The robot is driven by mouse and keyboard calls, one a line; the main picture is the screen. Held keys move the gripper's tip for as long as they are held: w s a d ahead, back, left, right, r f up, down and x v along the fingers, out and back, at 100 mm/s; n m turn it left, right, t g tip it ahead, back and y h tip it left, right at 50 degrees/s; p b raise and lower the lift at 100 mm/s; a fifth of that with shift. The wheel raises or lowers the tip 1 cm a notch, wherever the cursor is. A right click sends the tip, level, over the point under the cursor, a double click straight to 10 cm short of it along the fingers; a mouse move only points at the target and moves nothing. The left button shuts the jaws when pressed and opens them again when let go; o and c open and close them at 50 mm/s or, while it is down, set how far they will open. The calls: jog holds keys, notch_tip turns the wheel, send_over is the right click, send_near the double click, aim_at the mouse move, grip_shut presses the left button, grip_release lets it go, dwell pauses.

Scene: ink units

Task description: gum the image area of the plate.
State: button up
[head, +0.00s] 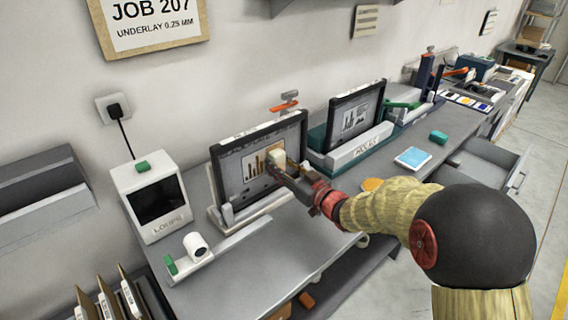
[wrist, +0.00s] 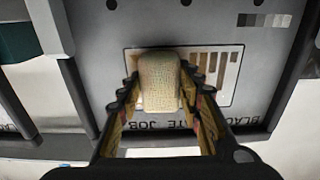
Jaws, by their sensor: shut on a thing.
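The printing plate (head: 231,176) stands tilted in a dark frame on a light stand on the bench, and it fills much of the wrist view (wrist: 190,30). Its image area (head: 251,166) is a pale panel with brown bars. It also shows in the wrist view (wrist: 225,92), partly covered. My gripper (head: 284,167) is shut on a cream sponge (wrist: 159,84), with one finger on each side. The sponge is in front of the image area and overlaps it. I cannot tell whether it touches the plate.
A second framed plate (head: 354,118) stands to the right on a green and white unit. A white box labelled LOUPE (head: 155,200) and a white roll (head: 196,246) are at the left. A blue pad (head: 412,157) and an orange disc (head: 372,184) lie on the bench at the right.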

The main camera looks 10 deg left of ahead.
aim_at(245, 168)
jog(key=shift+s+a+b, duration=0.65)
jog(key=shift+s+a, duration=1.05)
jog(key=shift+s, duration=0.3)
jog(key=shift+s+a+b, duration=0.65)
jog(key=shift+s+a, duration=1.05)
jog(key=shift+s, duration=0.25)
jog(key=shift+r+p, duration=0.55)
jog(key=shift+r, duration=0.4)
jog(key=shift+w+d+f, duration=0.1)
jog(key=shift+w+d, duration=1.1)
jog(key=shift+w, duration=0.2)
jog(key=shift+w+d+p, duration=0.65)
jog(key=shift+w+d, duration=1.05)
jog(key=shift+w, duration=0.3)
jog(key=shift+w+d+p, duration=0.65)
jog(key=shift+w+d, duration=1)
jog(key=shift+w, duration=0.3)
jog(key=shift+s, duration=0.1)
jog(key=shift+s+a+b, duration=0.5)
jog(key=shift+s+a, duration=1)
jog(key=shift+s, duration=0.25)
jog(key=shift+s+a+b, duration=0.45)
jog(key=shift+s+a, duration=1.1)
jog(key=shift+s, duration=0.25)
jog(key=shift+s+a+b, duration=0.5)
jog(key=shift+s+a, duration=1)
jog(key=shift+s, duration=0.25)
jog(key=shift+d, duration=0.1)
